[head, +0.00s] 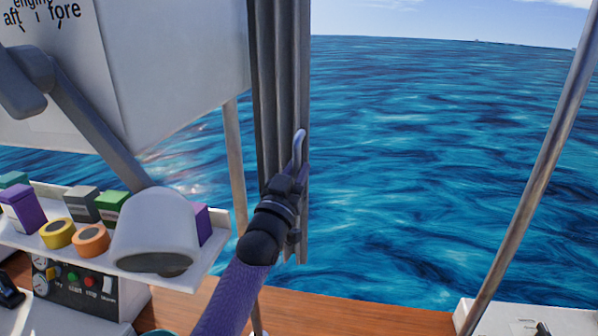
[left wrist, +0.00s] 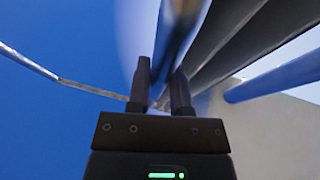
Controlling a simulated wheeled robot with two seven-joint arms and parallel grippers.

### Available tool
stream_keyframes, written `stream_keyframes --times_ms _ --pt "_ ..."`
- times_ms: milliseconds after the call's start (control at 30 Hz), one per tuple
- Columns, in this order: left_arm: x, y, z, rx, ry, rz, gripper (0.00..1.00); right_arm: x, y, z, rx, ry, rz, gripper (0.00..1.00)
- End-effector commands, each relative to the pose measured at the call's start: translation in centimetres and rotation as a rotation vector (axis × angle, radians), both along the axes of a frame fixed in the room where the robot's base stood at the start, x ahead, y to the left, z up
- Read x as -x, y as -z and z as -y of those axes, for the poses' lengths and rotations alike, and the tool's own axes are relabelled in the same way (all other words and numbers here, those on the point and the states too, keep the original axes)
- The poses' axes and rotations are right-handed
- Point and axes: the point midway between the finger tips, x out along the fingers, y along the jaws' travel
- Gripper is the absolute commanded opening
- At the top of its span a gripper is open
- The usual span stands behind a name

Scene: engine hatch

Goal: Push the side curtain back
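The side curtain (head: 272,90) is dark grey and hangs in narrow upright folds beside the white panel, with open sea to its right. My left gripper (head: 296,172) is at the curtain's lower right edge, in front of the folds. A pale curved piece (head: 299,146) stands up at its fingertips. In the left wrist view my two dark fingers (left wrist: 160,92) are a small gap apart, with a blurred grey-blue bar (left wrist: 176,40) filling the gap. They look closed on this edge of the curtain, though the contact is partly hidden. My right gripper is not in view.
A white shelf (head: 60,246) with coloured boxes and tape rolls stands at the left, below a white panel (head: 170,75). A control box (head: 75,290) sits under it. A slanted metal pole (head: 535,180) rises at the right. A wooden ledge (head: 340,312) runs along the bottom.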

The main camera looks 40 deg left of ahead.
Motion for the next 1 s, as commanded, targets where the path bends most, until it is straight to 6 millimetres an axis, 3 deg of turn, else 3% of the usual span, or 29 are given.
stream_keyframes --times_ms 33,133,467,833,1000 --pt "0.0 0.0 -0.1 0.0 -0.002 -0.001 0.36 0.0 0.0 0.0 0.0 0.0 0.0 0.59" --pt "0.0 0.0 0.0 -0.001 -0.001 0.0 0.57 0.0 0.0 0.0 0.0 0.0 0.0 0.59" --pt "0.3 0.2 0.1 0.0 0.001 0.0 0.58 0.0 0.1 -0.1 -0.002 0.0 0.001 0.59" --pt "7.1 3.4 1.8 0.0 -0.001 -0.003 0.58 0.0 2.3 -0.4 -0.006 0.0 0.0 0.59" --pt "8.8 3.9 2.3 0.0 -0.001 -0.001 0.58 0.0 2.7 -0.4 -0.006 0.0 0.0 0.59"
